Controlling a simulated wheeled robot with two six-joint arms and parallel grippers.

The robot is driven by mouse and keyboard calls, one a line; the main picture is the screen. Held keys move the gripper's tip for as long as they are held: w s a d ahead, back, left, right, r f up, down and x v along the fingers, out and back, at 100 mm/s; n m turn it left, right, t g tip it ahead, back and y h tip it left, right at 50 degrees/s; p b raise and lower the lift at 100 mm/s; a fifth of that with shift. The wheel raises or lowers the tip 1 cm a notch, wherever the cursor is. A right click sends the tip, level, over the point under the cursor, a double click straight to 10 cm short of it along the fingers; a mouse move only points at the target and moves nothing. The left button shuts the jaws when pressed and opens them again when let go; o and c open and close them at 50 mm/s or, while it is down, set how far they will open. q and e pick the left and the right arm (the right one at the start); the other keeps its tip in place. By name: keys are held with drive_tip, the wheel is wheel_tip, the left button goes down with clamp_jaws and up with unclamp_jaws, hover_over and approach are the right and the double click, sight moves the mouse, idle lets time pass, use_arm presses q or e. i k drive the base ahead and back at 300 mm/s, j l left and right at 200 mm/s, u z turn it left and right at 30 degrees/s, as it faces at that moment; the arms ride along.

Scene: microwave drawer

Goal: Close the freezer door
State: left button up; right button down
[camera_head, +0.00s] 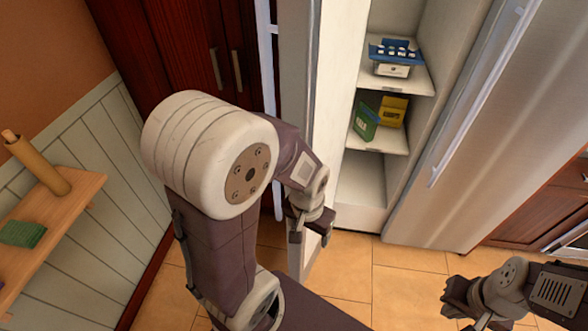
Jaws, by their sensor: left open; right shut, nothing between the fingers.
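The freezer door (296,62) stands open in the middle of the head view, seen nearly edge-on. Its long vertical handle (267,60) is on the left side. The open freezer compartment (362,190) to its right shows white shelves. My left gripper (312,236) is open and overlaps the lower part of the door in the picture; whether it touches the door cannot be told. My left arm hides part of the door and handle. My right gripper (458,308) is shut and empty, low at the right, away from the door.
A blue-and-white box (393,70) stands on the upper shelf; green (366,122) and yellow (393,111) boxes stand below. The closed steel door (470,160) is at the right. Dark cabinets (160,45) stand at the left, with a wooden shelf (60,225). Tiled floor (400,285) in front looks clear.

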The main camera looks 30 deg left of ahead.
sight(322, 42)
drive_tip(key=k+j, duration=0.1)
drive_tip(key=j, duration=0.3)
drive_tip(key=j+z, duration=0.1)
drive_tip(key=j, duration=0.3)
drive_tip(key=k+j, duration=0.15)
drive_tip(key=j, duration=0.25)
drive_tip(key=k+j+z, duration=0.1)
drive_tip(key=j, duration=0.3)
